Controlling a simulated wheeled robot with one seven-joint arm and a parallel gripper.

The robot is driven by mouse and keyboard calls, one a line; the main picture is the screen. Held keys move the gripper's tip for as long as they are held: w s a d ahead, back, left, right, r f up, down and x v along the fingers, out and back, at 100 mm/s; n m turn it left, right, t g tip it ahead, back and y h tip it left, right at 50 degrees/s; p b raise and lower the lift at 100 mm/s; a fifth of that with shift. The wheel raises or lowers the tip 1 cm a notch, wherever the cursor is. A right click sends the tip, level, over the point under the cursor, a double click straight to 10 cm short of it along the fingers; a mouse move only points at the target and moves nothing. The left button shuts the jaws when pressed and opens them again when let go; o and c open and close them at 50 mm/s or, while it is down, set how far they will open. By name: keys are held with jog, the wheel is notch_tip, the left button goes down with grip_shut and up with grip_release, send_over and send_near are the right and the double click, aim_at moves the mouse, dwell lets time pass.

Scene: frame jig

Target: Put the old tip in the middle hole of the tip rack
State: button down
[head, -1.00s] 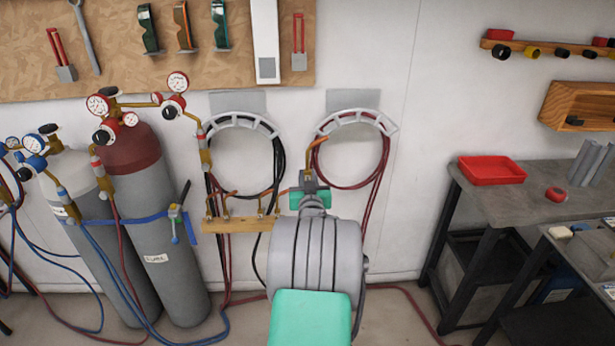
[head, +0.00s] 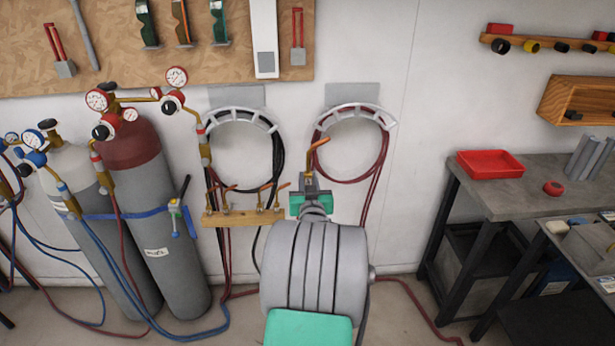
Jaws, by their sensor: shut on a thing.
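My gripper (head: 309,182) is in the middle of the head view, shut on the old tip (head: 314,156), a copper-coloured bent piece that points up from the jaws. The tip rack (head: 235,219) is a light wooden bar on the wall, left of my gripper and a little lower in the picture. Several brass and copper tips stand in it, with a wider gap around its middle. The hole itself is too small to make out. The held tip is apart from the rack. My arm hides part of the wall below the gripper.
Two hose hangers with coiled hoses (head: 275,160) are on the wall behind. Gas cylinders (head: 173,240) with gauges stand at left. A grey workbench (head: 535,200) with a red tray (head: 490,164) is at right.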

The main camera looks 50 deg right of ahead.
jog(key=b+v, duration=0.1)
jog(key=v, duration=0.6)
dwell(0.7)
dwell(0.4)
jog(key=s+f+m+g+h, duration=0.1)
jog(key=s+f+m+g, duration=0.1)
jog(key=s, duration=0.3)
jog(key=w+a+n+t+y, duration=0.2)
jog(key=w+a+n+y, duration=0.2)
jog(key=a, duration=0.9)
jog(key=w+a+r+n+t+y, duration=0.1)
jog(key=w+a+n+t+y, duration=0.2)
jog(key=w+a, duration=0.6)
jog(key=w+a+n+t+y, duration=0.3)
jog(key=w+a+y, duration=0.4)
jog(key=a, duration=1.2)
jog(key=shift+w+a+r+n+y, duration=0.25)
jog(key=shift+w+n+y, duration=0.1)
jog(key=shift+n, duration=0.55)
